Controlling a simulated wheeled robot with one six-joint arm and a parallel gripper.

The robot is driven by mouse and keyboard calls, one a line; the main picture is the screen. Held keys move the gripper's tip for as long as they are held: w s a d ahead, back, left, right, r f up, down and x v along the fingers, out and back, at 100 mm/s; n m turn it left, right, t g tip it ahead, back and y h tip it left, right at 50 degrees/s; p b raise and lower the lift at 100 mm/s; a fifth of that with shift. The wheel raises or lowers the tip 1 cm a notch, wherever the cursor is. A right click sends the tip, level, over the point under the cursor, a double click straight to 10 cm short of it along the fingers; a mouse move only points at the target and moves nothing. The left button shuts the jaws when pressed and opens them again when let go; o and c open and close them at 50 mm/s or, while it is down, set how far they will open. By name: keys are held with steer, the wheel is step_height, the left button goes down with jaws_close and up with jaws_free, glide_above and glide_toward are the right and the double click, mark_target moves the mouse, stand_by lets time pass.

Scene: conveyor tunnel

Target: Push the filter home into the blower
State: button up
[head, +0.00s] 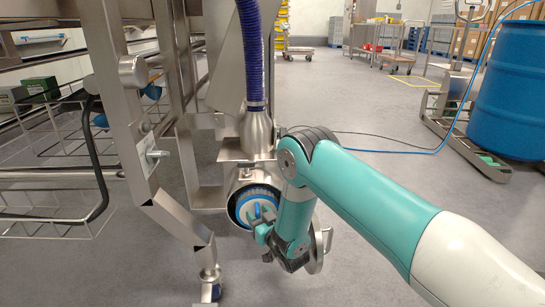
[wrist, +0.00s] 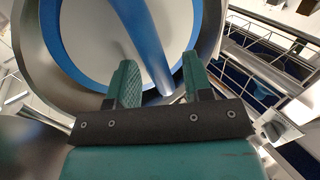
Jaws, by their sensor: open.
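The blower (head: 257,133) is a steel housing under a dark blue hose, with a round opening facing my side. The filter (head: 243,203) sits in that opening, showing a blue ring. In the wrist view the filter (wrist: 58,45) has a blue rim, a pale face and a blue bar (wrist: 145,40) across it. The steel rim of the blower (wrist: 35,75) surrounds it. My gripper (head: 257,222) is in front of the filter. In the wrist view my gripper (wrist: 162,78) is open, with the bar appearing between its fingers. Contact and the filter's depth cannot be told.
A steel frame leg (head: 180,222) stands close left of the blower, with wire baskets (head: 50,210) beyond. A round steel plate (head: 321,250) is at its lower right, partly behind my arm. A blue drum (head: 505,85) stands right. The floor behind is mostly clear.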

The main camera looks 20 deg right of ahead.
steer(key=shift+s+a, duration=0.15)
steer(key=shift+s, duration=0.25)
steer(key=s+a+r+p, duration=0.1)
steer(key=s+a+p, duration=0.1)
steer(key=s, duration=0.3)
steer(key=s+d+r+n+g+p, duration=0.1)
steer(key=s+r+n+p, duration=0.1)
steer(key=r+p, duration=1.1)
steer(key=s+d+r+n+g+p, duration=0.1)
steer(key=s+d+r+p, duration=0.1)
steer(key=r+p, duration=1.2)
steer(key=shift+s+d+r+n+g+h, duration=0.3)
steer(key=shift+s+r+n+h, duration=0.15)
steer(key=shift+s, duration=0.25)
